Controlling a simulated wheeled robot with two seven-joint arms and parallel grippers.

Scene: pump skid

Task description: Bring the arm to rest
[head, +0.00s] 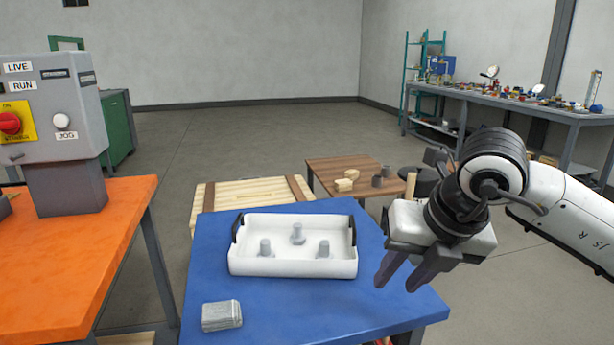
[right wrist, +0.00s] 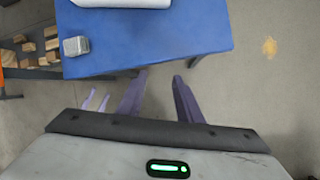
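My right gripper (head: 395,287) hangs in front of the right part of the blue table (head: 270,315), fingers pointing down. In the right wrist view its two fingers (right wrist: 159,75) are apart with nothing between them, near the blue table's edge (right wrist: 150,62). Two smaller fingers of the same colour, which look like my left gripper (right wrist: 99,92), show lower left there, also apart and empty. The left arm does not show in the head view.
An orange table (head: 60,270) with a control box (head: 60,95) stands left. A pallet (head: 235,195) and a brown table (head: 340,165) lie behind.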

